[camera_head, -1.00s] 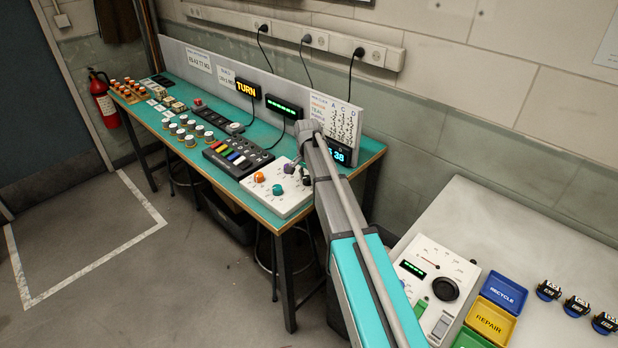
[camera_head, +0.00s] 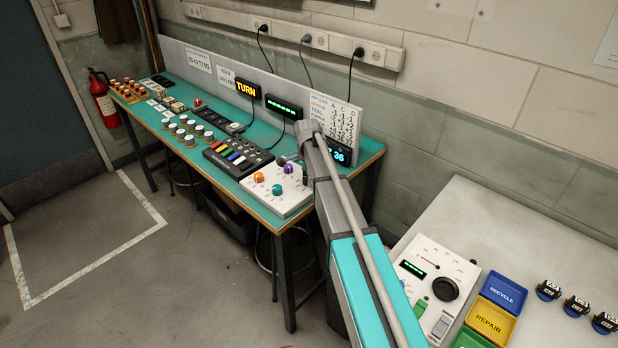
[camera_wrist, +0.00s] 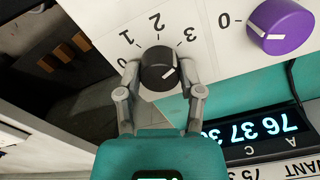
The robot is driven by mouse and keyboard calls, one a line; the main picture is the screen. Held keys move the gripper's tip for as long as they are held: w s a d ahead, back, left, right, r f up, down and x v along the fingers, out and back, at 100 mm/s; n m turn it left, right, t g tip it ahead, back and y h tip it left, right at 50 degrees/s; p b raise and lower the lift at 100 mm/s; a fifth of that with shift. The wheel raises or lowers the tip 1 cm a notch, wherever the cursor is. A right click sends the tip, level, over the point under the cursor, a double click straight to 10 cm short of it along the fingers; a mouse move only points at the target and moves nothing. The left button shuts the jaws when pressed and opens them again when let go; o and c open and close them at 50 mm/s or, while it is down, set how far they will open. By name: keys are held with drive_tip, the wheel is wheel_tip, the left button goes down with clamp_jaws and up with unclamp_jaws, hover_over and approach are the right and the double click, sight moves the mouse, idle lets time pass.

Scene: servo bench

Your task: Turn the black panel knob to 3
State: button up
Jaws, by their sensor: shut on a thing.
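The black panel knob (camera_wrist: 158,68) is in the middle of the wrist view, on a white panel with printed numbers 0, 1, 2 and 3 around it. Its white pointer mark lies on the right of its face, pointing right and slightly up, below the printed 3 (camera_wrist: 190,34). My gripper (camera_wrist: 158,74) is shut on the knob, one finger on each side. In the head view the white knob panel (camera_head: 292,206) is on the bench, its right end partly behind my arm; the grip on the black knob is not clear there.
A purple knob (camera_wrist: 281,26) stands right of the black one. Orange (camera_head: 259,177) and teal (camera_head: 277,190) knobs share the panel. A lit digit display (camera_wrist: 252,132) is below in the wrist view.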

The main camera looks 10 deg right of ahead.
drive_tip(key=shift+w, duration=0.2)
drive_tip(key=o, duration=1.1)
drive_tip(key=shift+c, duration=0.2)
drive_tip(key=shift+o, duration=0.5)
drive_tip(key=shift+s, duration=0.1)
